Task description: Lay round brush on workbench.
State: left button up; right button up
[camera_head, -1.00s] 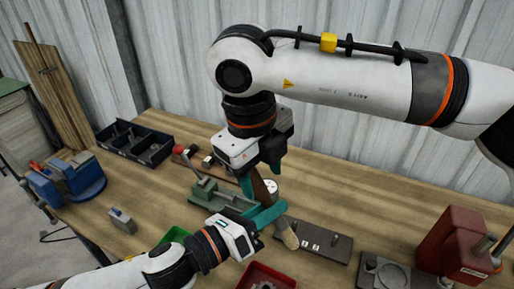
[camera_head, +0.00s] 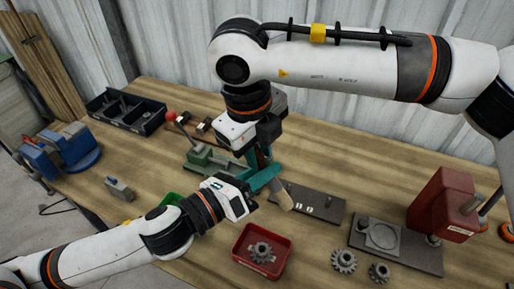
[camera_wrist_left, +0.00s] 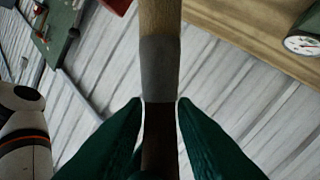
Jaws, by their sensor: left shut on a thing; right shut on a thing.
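The round brush (camera_head: 283,199) is held in the air above the workbench (camera_head: 330,155), tilted, its pale rounded end pointing down. My left gripper (camera_head: 264,179) is shut on the brush from the left with its teal fingers. In the left wrist view the brush (camera_wrist_left: 161,65) runs between the fingertips (camera_wrist_left: 160,108), showing a pale wooden part, a grey band and a dark brown part. My right gripper (camera_head: 263,148) reaches down from above and is shut on the brush's upper part, which the fingers largely hide.
A dark plate (camera_head: 318,208) lies just right of the brush. A green fixture (camera_head: 200,158) stands behind left. Bare wood shows at the left middle.

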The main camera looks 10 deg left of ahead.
pick_arm(q)
jog(key=o, duration=1.1)
pick_arm(e)
jog(key=shift+s+a, duration=0.1)
grip_shut()
